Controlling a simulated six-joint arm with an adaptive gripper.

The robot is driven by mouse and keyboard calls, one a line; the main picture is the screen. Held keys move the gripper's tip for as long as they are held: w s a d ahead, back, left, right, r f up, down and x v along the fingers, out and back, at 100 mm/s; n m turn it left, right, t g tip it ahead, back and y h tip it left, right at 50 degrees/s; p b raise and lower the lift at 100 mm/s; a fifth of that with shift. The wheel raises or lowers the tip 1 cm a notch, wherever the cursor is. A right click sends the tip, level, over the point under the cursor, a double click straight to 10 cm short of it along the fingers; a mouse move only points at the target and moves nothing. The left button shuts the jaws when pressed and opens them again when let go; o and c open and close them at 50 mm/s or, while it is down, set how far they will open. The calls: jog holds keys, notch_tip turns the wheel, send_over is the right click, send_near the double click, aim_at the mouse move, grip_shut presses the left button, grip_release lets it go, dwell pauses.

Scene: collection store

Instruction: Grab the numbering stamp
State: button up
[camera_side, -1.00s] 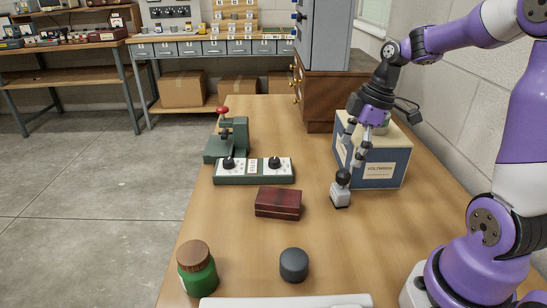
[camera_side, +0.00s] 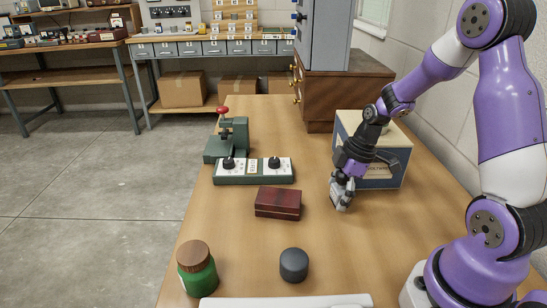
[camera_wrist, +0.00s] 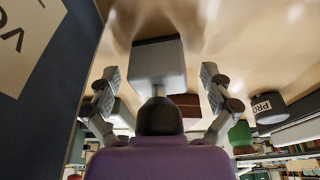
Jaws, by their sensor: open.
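The numbering stamp (camera_wrist: 160,62), a grey block with a black knob handle, stands on the table in front of the voltmeter box. In the wrist view it lies between the two fingers of my gripper (camera_wrist: 160,88), with a gap showing on each side. In the side view my gripper (camera_side: 342,188) is down around the stamp (camera_side: 341,203) and hides its handle. The fingers are open.
The voltmeter box (camera_side: 386,183) stands close behind and right of my gripper. A dark red box (camera_side: 278,203), a two-knob panel (camera_side: 253,180), a green press (camera_side: 240,132), a black cylinder (camera_side: 294,265) and a green jar (camera_side: 197,275) stand on the table (camera_side: 240,240).

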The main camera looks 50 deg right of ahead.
jog(key=c, duration=1.4)
jog(key=shift+c, duration=0.2)
